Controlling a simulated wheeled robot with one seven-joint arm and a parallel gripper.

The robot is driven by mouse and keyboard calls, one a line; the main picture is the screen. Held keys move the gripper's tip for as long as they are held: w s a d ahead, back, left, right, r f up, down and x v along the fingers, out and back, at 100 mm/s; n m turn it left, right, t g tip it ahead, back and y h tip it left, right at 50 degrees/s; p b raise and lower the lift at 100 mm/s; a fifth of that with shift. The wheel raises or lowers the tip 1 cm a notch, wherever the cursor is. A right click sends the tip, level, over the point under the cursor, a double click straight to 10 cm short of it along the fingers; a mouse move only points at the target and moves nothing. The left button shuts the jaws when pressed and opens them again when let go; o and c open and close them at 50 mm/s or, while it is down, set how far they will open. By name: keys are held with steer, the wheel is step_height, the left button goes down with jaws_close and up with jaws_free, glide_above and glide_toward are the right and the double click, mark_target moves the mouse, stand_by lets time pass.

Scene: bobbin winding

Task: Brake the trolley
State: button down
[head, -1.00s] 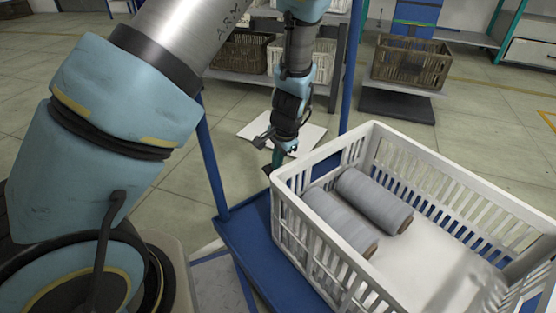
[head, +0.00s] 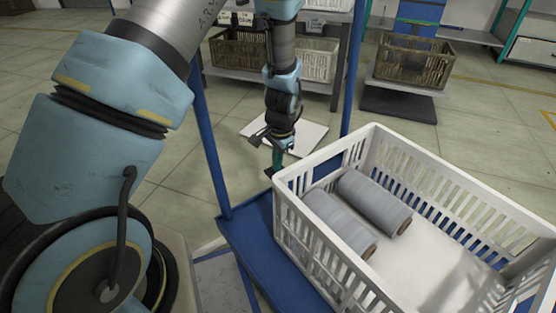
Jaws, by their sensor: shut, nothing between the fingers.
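The trolley (head: 250,232) is blue, with a flat deck and upright blue posts; its wheels and any brake pedal are hidden from this view. A white slatted crate (head: 330,262) stands on its deck. My gripper (head: 272,172) points down just beyond the crate's far left corner, close to the trolley's far edge. Its fingers are shut and hold nothing. The fingertips are dark and small, and whether they touch the trolley cannot be told.
Two grey bobbins (head: 375,202) lie side by side in the crate. A white flat panel (head: 305,138) lies on the floor behind my gripper. Racks with brown crates (head: 412,60) and a white crate stand at the back. Open tiled floor lies to the left.

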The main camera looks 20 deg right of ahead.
steer(key=shift+w+a+f+p, duration=0.15)
steer(key=shift+w+f+p, duration=0.25)
steer(key=shift+p, duration=0.3)
steer(key=shift+w+f+p, duration=0.1)
steer(key=shift+f+p, duration=0.3)
steer(key=shift+f, duration=0.35)
step_height(320, 180, up, 11)
steer(key=s+p, duration=0.1)
steer(key=p, duration=0.2)
steer(key=shift+p, duration=0.35)
